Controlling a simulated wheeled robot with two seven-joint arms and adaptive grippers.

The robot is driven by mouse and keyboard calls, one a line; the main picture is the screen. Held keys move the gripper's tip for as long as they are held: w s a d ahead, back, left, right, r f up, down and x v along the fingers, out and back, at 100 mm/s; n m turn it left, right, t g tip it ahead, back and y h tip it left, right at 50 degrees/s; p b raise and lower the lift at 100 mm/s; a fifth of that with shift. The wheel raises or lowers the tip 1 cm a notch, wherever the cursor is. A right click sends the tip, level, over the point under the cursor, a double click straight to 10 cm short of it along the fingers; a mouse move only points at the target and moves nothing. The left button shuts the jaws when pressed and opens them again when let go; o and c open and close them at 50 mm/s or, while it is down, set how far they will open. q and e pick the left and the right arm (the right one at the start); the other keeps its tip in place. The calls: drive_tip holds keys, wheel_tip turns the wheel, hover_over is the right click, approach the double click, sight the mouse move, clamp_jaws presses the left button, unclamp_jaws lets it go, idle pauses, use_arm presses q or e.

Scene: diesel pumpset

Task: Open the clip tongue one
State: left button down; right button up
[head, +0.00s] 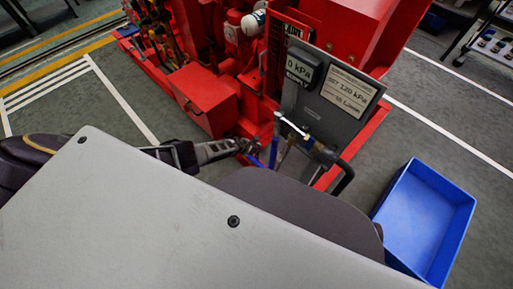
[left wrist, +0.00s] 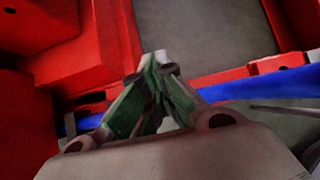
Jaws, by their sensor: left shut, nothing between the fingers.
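My left gripper (head: 256,152) is shut and empty beside the grey gauge panel's lower fittings. In the left wrist view its fingertips (left wrist: 160,62) meet in front of a blue hose (left wrist: 250,86). A small pale lever-like part (head: 291,125) sits on the fittings above. I cannot make out clip tongue one for sure in either view. My right gripper is not in view.
The red pumpset (head: 205,98) stands behind the gripper, with the grey gauge panel (head: 335,118) and its pressure labels. A black hose (head: 344,178) bends down from the fittings. An empty blue bin (head: 468,222) stands on the floor at the right. Grey floor lies between them.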

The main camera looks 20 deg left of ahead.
use_arm(q)
drive_tip(key=shift+r+p, duration=0.45)
drive_tip(key=shift+r, duration=0.15)
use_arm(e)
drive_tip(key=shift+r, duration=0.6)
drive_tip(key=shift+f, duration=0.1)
